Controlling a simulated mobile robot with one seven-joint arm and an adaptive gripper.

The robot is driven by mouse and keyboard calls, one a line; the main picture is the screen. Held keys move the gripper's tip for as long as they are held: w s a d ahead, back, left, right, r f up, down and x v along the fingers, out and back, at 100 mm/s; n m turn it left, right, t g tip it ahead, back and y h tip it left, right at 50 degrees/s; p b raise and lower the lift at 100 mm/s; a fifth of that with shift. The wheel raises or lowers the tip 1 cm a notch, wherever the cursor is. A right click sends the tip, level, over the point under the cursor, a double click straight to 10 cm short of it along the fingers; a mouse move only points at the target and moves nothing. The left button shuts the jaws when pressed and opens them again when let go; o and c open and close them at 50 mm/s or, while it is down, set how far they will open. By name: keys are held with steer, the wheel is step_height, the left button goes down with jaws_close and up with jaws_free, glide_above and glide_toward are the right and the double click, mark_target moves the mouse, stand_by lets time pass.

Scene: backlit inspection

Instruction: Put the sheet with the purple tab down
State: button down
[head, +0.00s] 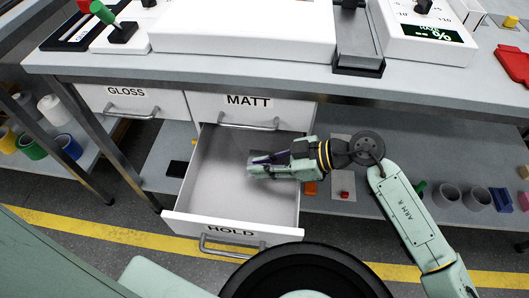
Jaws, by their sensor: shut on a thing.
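My gripper (257,167) is over the inside of the open drawer labelled HOLD (188,208), reaching in from the right. It is shut on a small sheet with a dark purple tab (266,158), seen nearly edge-on and mostly hidden by the fingers. I cannot tell whether the sheet touches the drawer floor. The rest of the drawer floor looks bare. The drawers labelled GLOSS (126,106) and MATT (248,114) above it are closed.
Table legs and a lower shelf (480,165) with cups flank the drawer. A red item (514,64) lies at right.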

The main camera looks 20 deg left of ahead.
mark_target(250, 158)
steer(key=w, duration=0.2)
steer(key=w+a+p, duration=0.1)
steer(key=shift+w+f, duration=0.25)
steer(key=shift+f, duration=0.35)
steer(key=shift+f+b, duration=0.6)
steer(key=shift+f, duration=0.05)
steer(key=c, duration=1.6)
jaws_free()
steer(key=shift+r, duration=0.1)
steer(key=shift+r+p, duration=0.3)
steer(key=b+v, duration=0.1)
steer(key=v, duration=1.1)
steer(key=shift+r, duration=0.3)
